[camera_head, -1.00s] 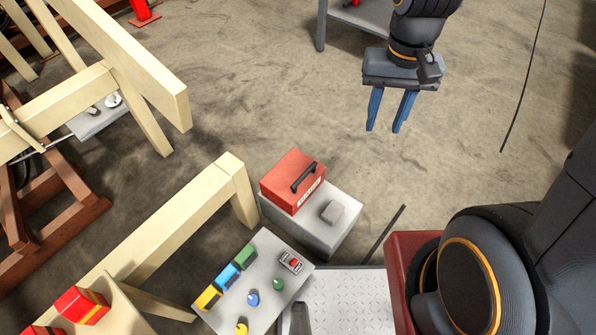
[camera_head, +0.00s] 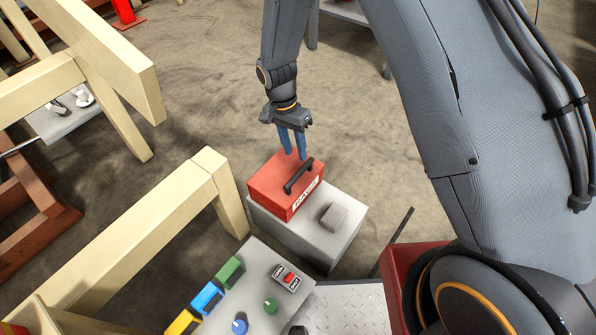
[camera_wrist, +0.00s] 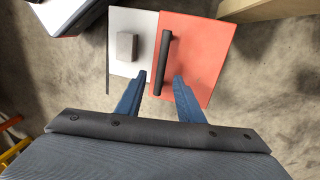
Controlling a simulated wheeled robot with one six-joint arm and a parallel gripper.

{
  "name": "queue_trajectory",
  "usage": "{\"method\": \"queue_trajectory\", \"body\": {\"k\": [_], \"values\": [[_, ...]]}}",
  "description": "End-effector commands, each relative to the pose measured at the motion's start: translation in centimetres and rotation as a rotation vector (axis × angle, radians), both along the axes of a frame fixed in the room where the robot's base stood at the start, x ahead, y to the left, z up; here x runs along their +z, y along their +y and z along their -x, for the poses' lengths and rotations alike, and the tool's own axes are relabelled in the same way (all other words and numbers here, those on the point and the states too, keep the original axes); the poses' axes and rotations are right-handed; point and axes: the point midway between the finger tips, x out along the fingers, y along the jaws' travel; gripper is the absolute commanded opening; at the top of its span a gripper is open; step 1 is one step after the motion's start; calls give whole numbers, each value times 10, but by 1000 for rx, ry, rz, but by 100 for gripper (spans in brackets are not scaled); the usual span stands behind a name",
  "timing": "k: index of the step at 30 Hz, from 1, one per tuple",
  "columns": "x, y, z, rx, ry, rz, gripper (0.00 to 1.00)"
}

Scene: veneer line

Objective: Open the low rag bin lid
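The low rag bin is a red box (camera_head: 270,200) labelled "RAGS" on its front, standing on a light grey block. Its red lid (camera_head: 272,172) looks closed and carries a black bar handle (camera_head: 299,176). In the wrist view the lid (camera_wrist: 205,45) and handle (camera_wrist: 163,62) lie ahead of the fingers. My gripper (camera_head: 294,154) is above the lid's far edge, close to the handle's far end, pointing down. Its blue fingers are apart with nothing between them; in the wrist view the fingertips (camera_wrist: 160,76) sit near the handle's end. I cannot tell whether they touch it.
A small grey block (camera_head: 334,217) lies on the light grey block (camera_head: 320,240) beside the bin. A wooden frame (camera_head: 190,190) stands close on the left. A grey panel (camera_head: 262,265) with coloured blocks and knobs is in front. The floor behind the bin is clear.

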Motion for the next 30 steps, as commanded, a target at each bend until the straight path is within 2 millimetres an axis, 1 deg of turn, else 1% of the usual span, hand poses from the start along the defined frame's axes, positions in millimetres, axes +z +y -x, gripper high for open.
{"method": "queue_trajectory", "body": {"k": [1, 4, 7, 15, 18, 22, 30], "values": [[-7, 2, -1, -4, 1, 3, 34], [-15, 3, 0, -11, 0, 5, 34], [-27, 0, 2, -12, 1, 5, 34], [-67, -6, 6, -10, 0, 4, 34], [-76, -8, 7, -10, -1, 3, 34], [-83, -8, 8, -10, -2, 3, 34], [-84, -9, 8, -10, -2, 3, 34]]}}
